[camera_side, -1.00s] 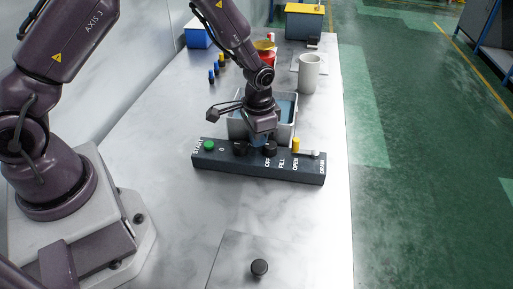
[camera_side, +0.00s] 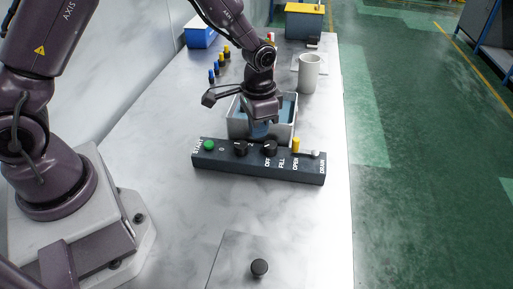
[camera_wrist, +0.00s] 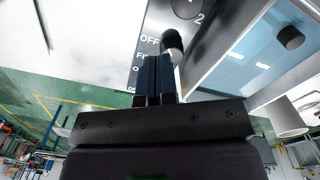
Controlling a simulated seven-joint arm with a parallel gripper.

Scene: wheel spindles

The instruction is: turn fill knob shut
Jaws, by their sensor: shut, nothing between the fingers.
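The fill knob (camera_side: 270,148) is a small black knob on the dark control bar (camera_side: 228,163), beside the OFF, FILL and OPEN lettering. In the wrist view the knob (camera_wrist: 172,42) shows just past my fingertips, close to the word OFF; its exact pointing is hard to tell. My gripper (camera_side: 260,134) points down just above and behind the bar, a little left of the knob. Its two blue fingers (camera_wrist: 155,70) are shut together with nothing between them. They appear apart from the knob in the side view.
A grey bin (camera_side: 285,128) with blue inside stands right behind the bar. The bar also carries a green button (camera_side: 209,145), another black knob (camera_side: 240,149), a yellow peg (camera_side: 296,144) and a white knob (camera_side: 315,153). A white mug (camera_side: 309,75) stands farther back.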

